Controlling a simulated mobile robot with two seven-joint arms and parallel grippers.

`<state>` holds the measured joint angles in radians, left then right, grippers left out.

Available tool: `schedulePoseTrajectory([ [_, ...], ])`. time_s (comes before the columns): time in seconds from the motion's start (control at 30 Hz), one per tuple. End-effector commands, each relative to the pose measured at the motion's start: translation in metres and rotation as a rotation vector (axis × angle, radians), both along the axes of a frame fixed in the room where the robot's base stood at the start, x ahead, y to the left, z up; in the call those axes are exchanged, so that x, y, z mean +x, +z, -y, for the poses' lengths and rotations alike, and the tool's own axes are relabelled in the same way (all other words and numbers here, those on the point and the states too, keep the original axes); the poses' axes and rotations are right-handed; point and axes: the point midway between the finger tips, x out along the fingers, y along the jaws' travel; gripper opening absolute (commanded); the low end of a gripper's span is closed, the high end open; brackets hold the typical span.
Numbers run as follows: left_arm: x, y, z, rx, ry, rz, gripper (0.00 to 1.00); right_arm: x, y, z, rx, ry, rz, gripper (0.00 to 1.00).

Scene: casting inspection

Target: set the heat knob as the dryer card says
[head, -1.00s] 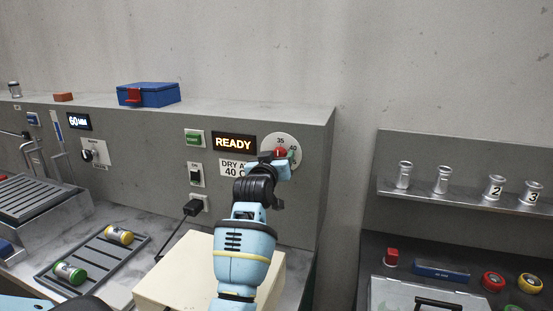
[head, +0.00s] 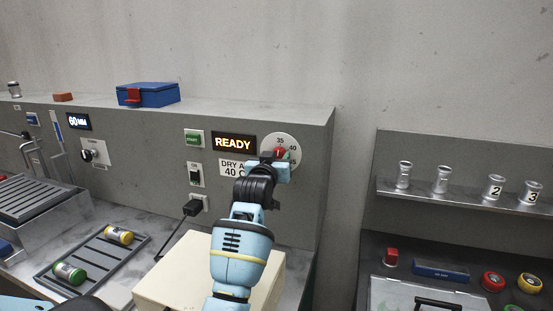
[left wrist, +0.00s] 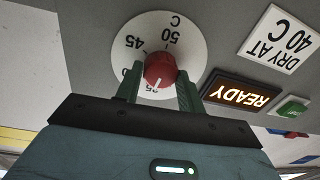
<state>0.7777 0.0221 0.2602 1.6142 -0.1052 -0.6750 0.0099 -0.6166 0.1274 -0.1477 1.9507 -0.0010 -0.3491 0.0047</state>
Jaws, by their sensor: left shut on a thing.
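The red heat knob (head: 280,153) sits on a round white dial (head: 271,141) on the grey machine front. In the left wrist view the dial (left wrist: 198,48) shows upside down, with 35, 45, 50 and C readable and 40 partly covered. A pale mark on the knob (left wrist: 160,68) faces the 35 side; its exact setting is hard to tell. My left gripper (left wrist: 157,84) has its green fingers shut on the knob, one on each side. The dryer card (head: 230,168) reads DRY AT 40 C, partly hidden by my arm in the head view. My right gripper is not in view.
A lit READY display (head: 234,143) and a green button (head: 194,138) are left of the dial. A black switch (head: 195,175) is below them. A cream box (head: 175,272) stands under my left arm. A tray (head: 98,262) holds two capped cylinders.

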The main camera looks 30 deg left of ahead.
Motion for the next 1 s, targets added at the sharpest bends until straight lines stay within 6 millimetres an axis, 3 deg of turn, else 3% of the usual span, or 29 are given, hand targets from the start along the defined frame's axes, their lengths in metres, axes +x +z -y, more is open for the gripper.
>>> schedulePoseTrajectory([
  [0.7,0.0001,-0.0024,-0.0003,0.627,0.001,-0.153,0.16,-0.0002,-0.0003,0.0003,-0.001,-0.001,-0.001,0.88],
  [1.0,0.0002,-0.0030,0.0004,0.808,0.000,-0.197,0.16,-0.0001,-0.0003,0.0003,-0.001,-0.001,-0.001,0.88],
])
